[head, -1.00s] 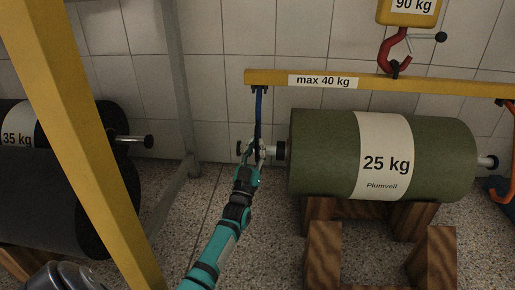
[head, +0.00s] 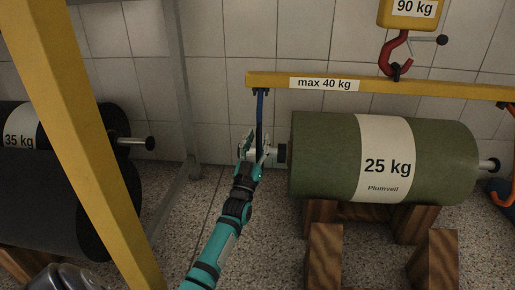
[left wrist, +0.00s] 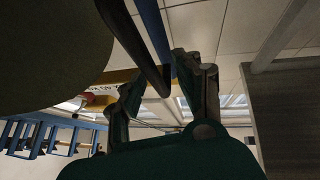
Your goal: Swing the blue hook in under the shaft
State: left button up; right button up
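The blue hook (head: 260,118) hangs from the left end of the yellow beam (head: 270,80) marked "max 40 kg". It hangs at the left end of the green 25 kg roll (head: 325,160), by the shaft (head: 282,153). My left gripper (head: 256,147) is at the hook's lower part, just left of the roll. In the left wrist view its fingers (left wrist: 165,85) stand apart, with a dark bar reaching between them and blue (left wrist: 152,25) beside it. The hook's lower end is hidden by the fingers; I cannot tell whether it is under the shaft.
The roll rests on wooden blocks (head: 325,255). An orange hook (head: 503,192) hangs at its right end. A red hook (head: 390,52) under the yellow 90 kg block holds the beam. A yellow post (head: 85,120) and a dark 35 kg roll (head: 40,190) stand at left.

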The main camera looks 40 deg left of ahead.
aim_at(258, 129)
pick_arm(q)
notch_tip(258, 129, up, 7)
jog(key=shift+r, duration=0.2)
dwell(0.6)
